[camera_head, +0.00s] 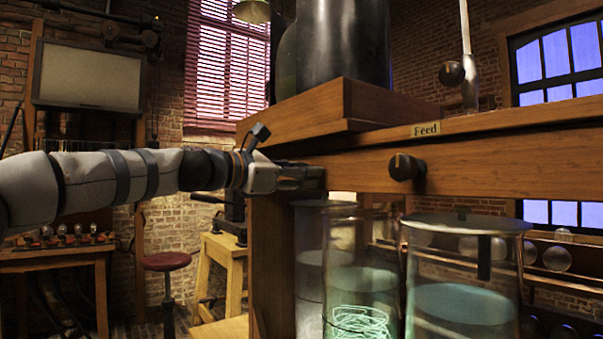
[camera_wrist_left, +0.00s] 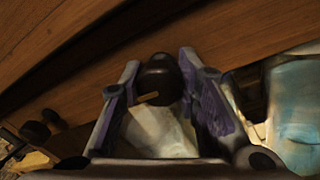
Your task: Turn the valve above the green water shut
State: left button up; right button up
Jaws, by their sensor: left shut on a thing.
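My left gripper (camera_head: 312,178) reaches in from the left to the front of the wooden beam, left of the "Feed" label. In the left wrist view its two fingers (camera_wrist_left: 163,98) stand on either side of a dark round valve knob (camera_wrist_left: 157,72) with a pale pointer mark, and it is shut on that knob. The gripper hides this knob in the head view. A second dark valve knob (camera_head: 405,167) sits free on the beam to the right. Below the beam are a glass jar of pale green water (camera_head: 362,282) with coiled strands and a right jar of blue-green water (camera_head: 464,303).
The wooden beam (camera_head: 500,163) runs across above the jars, with a dark cylinder (camera_head: 343,45) on the block over it. A red stool (camera_head: 165,262) and a side table (camera_head: 60,262) stand at the left. My right gripper is out of view.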

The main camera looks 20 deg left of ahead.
pick_arm(q)
jog(key=shift+m, duration=0.3)
jog(key=m, duration=0.2)
jog(key=shift+m, duration=0.4)
jog(key=m, duration=0.4)
jog(key=shift+f+m+h, duration=0.1)
jog(key=shift+m+h, duration=0.2)
jog(key=m+b, duration=0.1)
jog(key=m, duration=0.4)
jog(key=shift+w+a+m+h, duration=0.1)
jog(key=shift+m+h, duration=0.2)
jog(key=shift+m, duration=0.1)
jog(key=m+b, duration=0.1)
jog(key=m, duration=0.3)
jog(key=shift+m+h, duration=0.3)
jog(key=shift+m, duration=0.2)
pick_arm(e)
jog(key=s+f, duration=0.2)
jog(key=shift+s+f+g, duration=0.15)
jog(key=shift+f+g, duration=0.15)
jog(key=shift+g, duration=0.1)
pick_arm(q)
jog(key=shift+r, duration=0.2)
jog(key=o, duration=1.2)
